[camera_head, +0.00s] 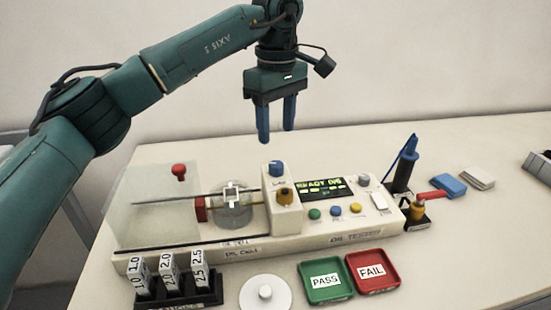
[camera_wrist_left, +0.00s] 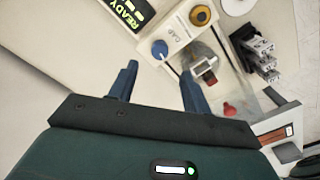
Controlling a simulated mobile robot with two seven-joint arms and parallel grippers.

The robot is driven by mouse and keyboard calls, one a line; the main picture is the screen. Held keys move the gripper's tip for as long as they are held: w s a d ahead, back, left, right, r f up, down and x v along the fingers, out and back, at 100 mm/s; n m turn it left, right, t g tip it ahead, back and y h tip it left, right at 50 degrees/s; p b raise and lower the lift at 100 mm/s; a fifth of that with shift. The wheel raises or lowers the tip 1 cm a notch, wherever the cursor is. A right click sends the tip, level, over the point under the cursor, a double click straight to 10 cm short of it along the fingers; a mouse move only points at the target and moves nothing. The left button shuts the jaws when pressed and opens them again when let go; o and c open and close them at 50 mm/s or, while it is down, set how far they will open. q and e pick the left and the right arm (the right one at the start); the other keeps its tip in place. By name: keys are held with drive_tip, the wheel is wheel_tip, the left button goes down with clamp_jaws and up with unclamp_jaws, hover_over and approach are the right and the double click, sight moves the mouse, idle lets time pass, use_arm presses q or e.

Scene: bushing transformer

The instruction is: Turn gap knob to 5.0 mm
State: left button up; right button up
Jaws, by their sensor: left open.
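The gap knob (camera_head: 276,169) is a small blue knob on top of the raised cream block of the tester (camera_head: 350,235). In the left wrist view the blue knob (camera_wrist_left: 159,50) shows with lettering beside it, and lies beyond and between the fingertips. My left gripper (camera_head: 276,138) points down above the knob, open and empty, with a clear space below its blue fingers. The gripper also shows in the left wrist view (camera_wrist_left: 158,70). The knob's exact setting is too small to read. The display (camera_head: 325,188) reads READY. My right gripper is not in view.
An orange-brown knob (camera_head: 285,197) sits below the blue one. A clear cover (camera_head: 150,210) with a red knob (camera_head: 180,172) stands left. Gauge blocks (camera_head: 168,275), a white disc (camera_head: 265,293), PASS (camera_head: 326,281) and FAIL (camera_head: 372,271) trays are in front. A blue probe (camera_head: 407,155) stands right.

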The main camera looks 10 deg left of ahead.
sight(276, 163)
use_arm(q)
wheel_tip(276, 163, down, 8)
drive_tip(key=shift+f, duration=0.1)
idle(0.4)
drive_tip(key=c, duration=1)
